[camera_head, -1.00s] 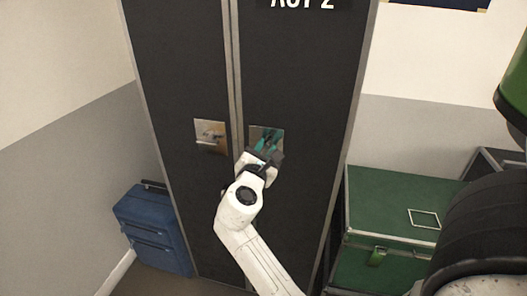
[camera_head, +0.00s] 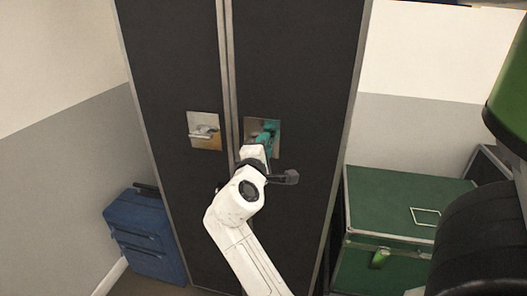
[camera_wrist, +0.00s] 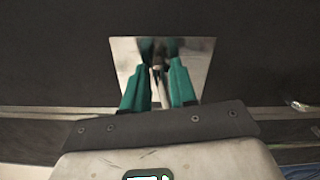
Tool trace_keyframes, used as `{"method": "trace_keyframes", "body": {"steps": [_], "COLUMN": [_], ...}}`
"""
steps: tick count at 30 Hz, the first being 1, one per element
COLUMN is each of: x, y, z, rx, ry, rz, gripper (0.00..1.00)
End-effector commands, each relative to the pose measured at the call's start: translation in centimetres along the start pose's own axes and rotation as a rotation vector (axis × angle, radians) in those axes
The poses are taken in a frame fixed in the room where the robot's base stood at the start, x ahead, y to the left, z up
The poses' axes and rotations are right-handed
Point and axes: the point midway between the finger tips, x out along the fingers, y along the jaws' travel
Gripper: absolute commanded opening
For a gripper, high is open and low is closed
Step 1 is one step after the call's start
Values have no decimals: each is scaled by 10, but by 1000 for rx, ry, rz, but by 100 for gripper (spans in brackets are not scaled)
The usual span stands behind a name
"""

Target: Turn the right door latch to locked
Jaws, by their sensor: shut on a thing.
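The right door latch sits on a shiny metal plate (camera_head: 275,150) on the right dark door. In the wrist view, the plate (camera_wrist: 205,48) lies straight ahead, with the slim latch handle (camera_wrist: 157,72) between my teal fingers. My gripper (camera_head: 266,131) is shut on this handle. In the wrist view, my gripper (camera_wrist: 156,80) has one finger on each side of the handle, which runs up and down in that picture, across the door seam's direction. In the head view my fingers and wrist hide most of the latch, so its angle is unclear there.
The left latch (camera_head: 203,133) has a roughly level handle on its own plate. A metal-edged seam (camera_head: 230,90) parts the two doors. A blue suitcase (camera_head: 147,235) stands at the left wall. A green trunk (camera_head: 395,205) stands at the right.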

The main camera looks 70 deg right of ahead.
Motion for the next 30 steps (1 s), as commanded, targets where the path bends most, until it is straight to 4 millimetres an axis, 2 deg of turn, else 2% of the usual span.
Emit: {"method": "trace_keyframes", "body": {"steps": [12,28,29,30], "x": [0,0,0,0], "y": [-4,-4,-4,-4], "z": [0,0,0,0], "rx": [180,202,201,201], "ry": [-1,-1,-1,-1], "rz": [-1,-2,-2,-2], "gripper": [0,0,28,32]}}
